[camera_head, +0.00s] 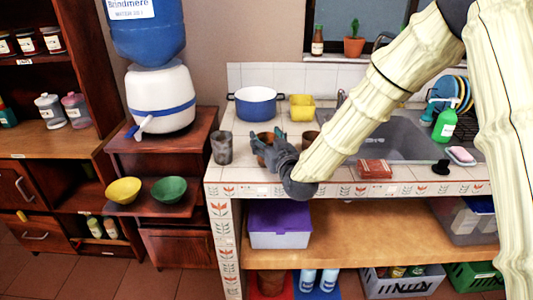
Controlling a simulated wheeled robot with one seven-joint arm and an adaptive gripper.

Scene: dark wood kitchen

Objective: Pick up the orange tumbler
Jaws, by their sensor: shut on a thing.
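The orange tumbler (264,138) stands upright on the white tiled counter, with its rim and left side showing behind my gripper. My gripper (268,148) reaches in from the right and is shut on the tumbler. The fingers hide much of the tumbler's front. I cannot tell whether its base touches the counter.
A grey mottled tumbler (221,148) stands to the left and a brown tumbler (309,139) close to the right. A blue pot (256,107) and a yellow container (302,107) are behind. A sink (400,135) and a reddish box (374,170) are to the right.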

